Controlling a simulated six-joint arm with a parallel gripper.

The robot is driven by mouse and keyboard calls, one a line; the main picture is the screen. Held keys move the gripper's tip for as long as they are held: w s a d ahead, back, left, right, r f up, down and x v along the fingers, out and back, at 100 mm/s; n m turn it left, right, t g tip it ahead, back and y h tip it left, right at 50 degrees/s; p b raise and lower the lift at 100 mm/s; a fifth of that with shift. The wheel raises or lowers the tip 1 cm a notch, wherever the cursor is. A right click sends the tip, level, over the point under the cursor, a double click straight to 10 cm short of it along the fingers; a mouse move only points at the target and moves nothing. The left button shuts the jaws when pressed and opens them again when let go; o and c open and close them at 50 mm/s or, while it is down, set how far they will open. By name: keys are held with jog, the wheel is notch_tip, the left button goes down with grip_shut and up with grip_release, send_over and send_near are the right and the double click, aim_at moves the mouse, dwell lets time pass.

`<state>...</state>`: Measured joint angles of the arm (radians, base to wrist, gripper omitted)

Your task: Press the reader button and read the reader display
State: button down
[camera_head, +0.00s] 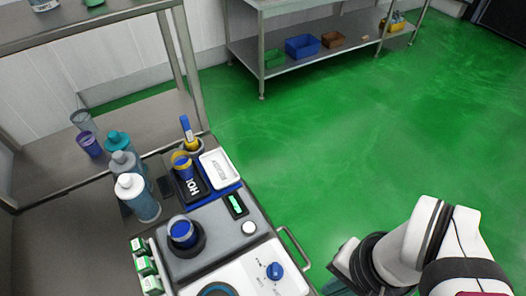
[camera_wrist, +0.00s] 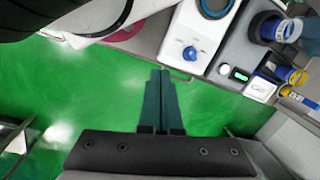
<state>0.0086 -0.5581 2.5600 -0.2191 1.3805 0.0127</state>
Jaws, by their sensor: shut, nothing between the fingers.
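The reader is a grey box (camera_head: 212,228) on the bench, with a dark display (camera_head: 236,204) showing small lit green characters too small to read. A round white button (camera_head: 249,228) sits on the reader near the display. In the wrist view, the display (camera_wrist: 241,74) and the button (camera_wrist: 224,69) lie to the upper right of my gripper (camera_wrist: 160,72). My gripper is shut and empty, its dark fingers seen against the green floor near the bench edge, apart from the button. A blue-topped container (camera_head: 182,231) stands in a dark round holder on the reader.
A white device with a blue knob (camera_head: 275,271) stands beside the reader. Several bottles, including a white-capped one (camera_head: 137,198), stand left of it. A white tray (camera_head: 217,169) and a yellow-blue cup (camera_head: 183,165) are behind. A metal handle (camera_head: 294,247) juts from the bench edge.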

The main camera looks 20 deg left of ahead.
jog(key=n+t+h, duration=0.7)
jog(key=n+h, duration=0.1)
jog(key=n, duration=1.7)
send_over(244, 229)
notch_tip(244, 229, down, 6)
jog(key=shift+f, duration=0.15)
jog(key=shift+f, duration=4.4)
